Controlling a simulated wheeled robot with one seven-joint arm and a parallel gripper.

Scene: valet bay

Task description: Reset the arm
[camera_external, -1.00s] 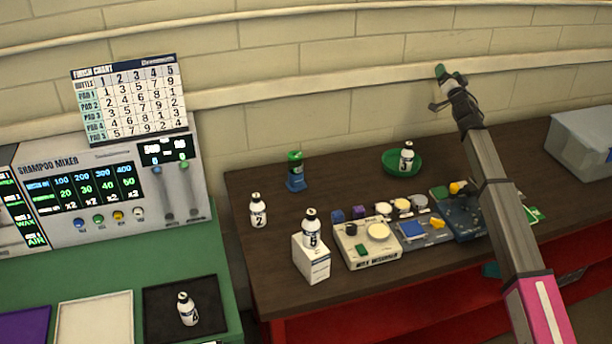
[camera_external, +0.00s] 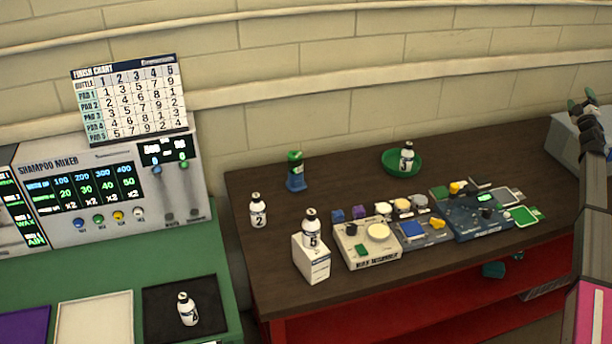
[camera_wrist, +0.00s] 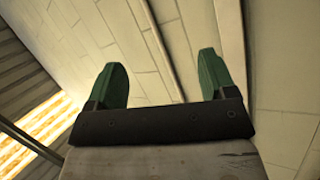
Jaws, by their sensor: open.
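My gripper (camera_external: 582,101) is at the far right edge of the external view, raised in front of the wall and near the grey box. In the wrist view my gripper (camera_wrist: 166,82) has its two green fingers wide apart, with nothing between them. My arm runs down the right edge of the external view, clear of the objects on the table.
The dark table (camera_external: 340,205) holds bottle 2 (camera_external: 258,212), a green bowl (camera_external: 388,169) with a bottle in it, a white box (camera_external: 311,262) with a bottle on top, and several devices. A grey bin (camera_external: 565,140) stands at right. A black tray (camera_external: 160,300) lies left.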

